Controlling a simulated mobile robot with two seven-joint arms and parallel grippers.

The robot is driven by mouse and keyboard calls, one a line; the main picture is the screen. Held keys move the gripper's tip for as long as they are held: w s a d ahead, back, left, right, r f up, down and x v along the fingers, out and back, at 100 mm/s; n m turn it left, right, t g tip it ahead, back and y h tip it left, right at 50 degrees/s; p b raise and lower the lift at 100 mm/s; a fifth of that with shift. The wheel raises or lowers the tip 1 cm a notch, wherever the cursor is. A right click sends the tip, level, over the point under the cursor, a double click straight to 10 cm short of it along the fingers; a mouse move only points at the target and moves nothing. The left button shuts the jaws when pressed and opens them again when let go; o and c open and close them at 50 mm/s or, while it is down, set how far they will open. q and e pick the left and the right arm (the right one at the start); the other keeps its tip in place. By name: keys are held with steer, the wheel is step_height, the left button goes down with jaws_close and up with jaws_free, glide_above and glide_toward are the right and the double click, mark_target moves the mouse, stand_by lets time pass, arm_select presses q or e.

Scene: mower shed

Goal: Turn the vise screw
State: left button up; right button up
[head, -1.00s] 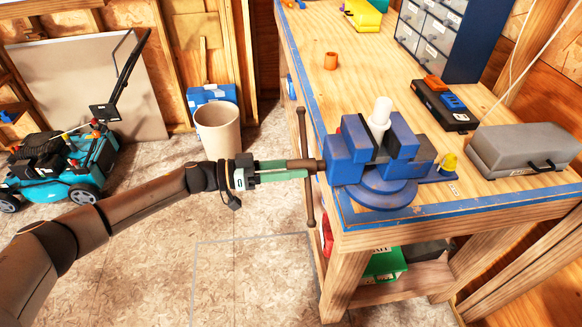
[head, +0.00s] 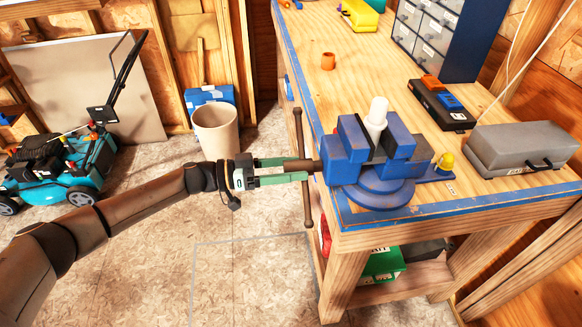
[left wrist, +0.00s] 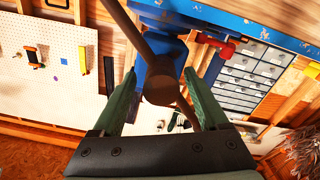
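The blue vise (head: 378,190) is mounted at the near left corner of the workbench. A white cylinder (head: 377,112) stands upright between its jaws. The brown vise screw (head: 303,165) sticks out to the left, with its long handle bar (head: 299,128) close to upright. My left gripper (head: 307,170) is at the screw's end, its green fingers open. In the left wrist view, the screw's round end (left wrist: 160,86) sits between the spread fingers, with gaps on both sides. The bar (left wrist: 128,22) runs diagonally there. My right gripper is not in view.
On the workbench (head: 350,75) are a grey case (head: 520,148), a black box (head: 440,105), a yellow-topped item (head: 446,161), an orange ring (head: 328,61) and a drawer cabinet (head: 437,35). A bin (head: 216,130) and a teal mower (head: 65,165) stand on the floor.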

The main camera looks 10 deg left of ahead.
arm_select(q)
steer(key=shift+a+f, duration=0.1)
steer(key=shift+a, duration=0.1)
steer(key=shift+s+a, duration=0.1)
steer(key=shift+a, duration=0.3)
steer(key=b+v, duration=0.2)
steer(key=v, duration=0.9)
steer(key=shift+a, duration=0.2)
steer(key=shift+s+b, duration=0.15)
steer(key=shift+b, duration=0.2)
